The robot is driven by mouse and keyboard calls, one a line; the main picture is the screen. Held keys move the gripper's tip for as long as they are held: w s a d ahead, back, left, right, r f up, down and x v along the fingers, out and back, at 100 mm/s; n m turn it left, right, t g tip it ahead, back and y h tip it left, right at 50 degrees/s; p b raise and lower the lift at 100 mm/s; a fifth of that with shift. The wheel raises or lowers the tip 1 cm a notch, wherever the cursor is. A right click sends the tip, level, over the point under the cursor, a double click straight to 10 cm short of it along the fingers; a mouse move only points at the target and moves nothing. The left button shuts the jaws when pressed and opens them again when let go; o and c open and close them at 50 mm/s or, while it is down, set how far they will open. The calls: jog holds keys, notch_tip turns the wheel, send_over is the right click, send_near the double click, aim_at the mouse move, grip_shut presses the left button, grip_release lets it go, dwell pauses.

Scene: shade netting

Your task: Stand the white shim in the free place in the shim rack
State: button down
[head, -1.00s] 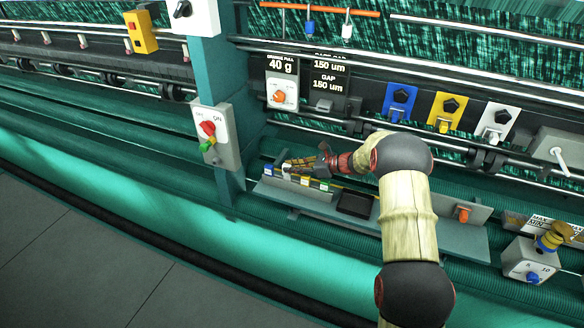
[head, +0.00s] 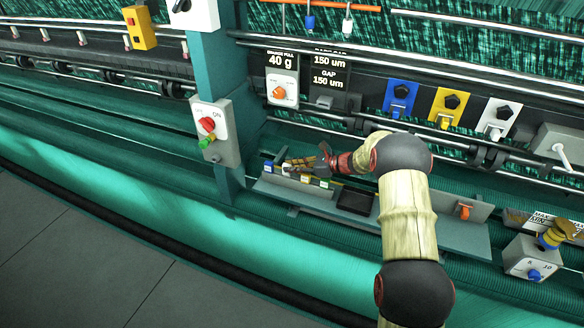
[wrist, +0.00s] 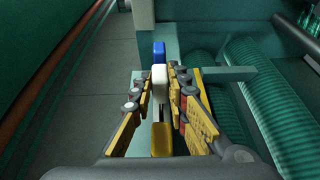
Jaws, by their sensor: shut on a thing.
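The white shim (wrist: 159,77) is between the fingers of my gripper (wrist: 160,88) in the wrist view, and the gripper is shut on it. It is in line between the blue shim (wrist: 159,48) beyond and the yellow shim (wrist: 162,142) nearer. In the head view my gripper (head: 288,165) is over the left part of the shim rack (head: 290,195), just right of the blue shim (head: 268,168). The yellow shim (head: 305,178) shows below the fingers. The white shim's lower end is not clear, so I cannot tell whether it rests in the rack.
A dark tray (head: 355,201) sits right of the rack on the grey shelf (head: 425,235). A teal post with a switch box (head: 216,132) stands close on the left. Ribbed green rollers (wrist: 270,95) lie right of the fingers in the wrist view.

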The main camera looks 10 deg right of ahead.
jog(key=shift+f+b, duration=0.5)
jog(key=shift+f, duration=0.25)
jog(key=c, duration=1.7)
grip_release()
jog(key=shift+s+f, duration=0.1)
jog(key=shift+o, duration=0.2)
jog(key=v, duration=1.2)
jog(key=shift+r, duration=0.2)
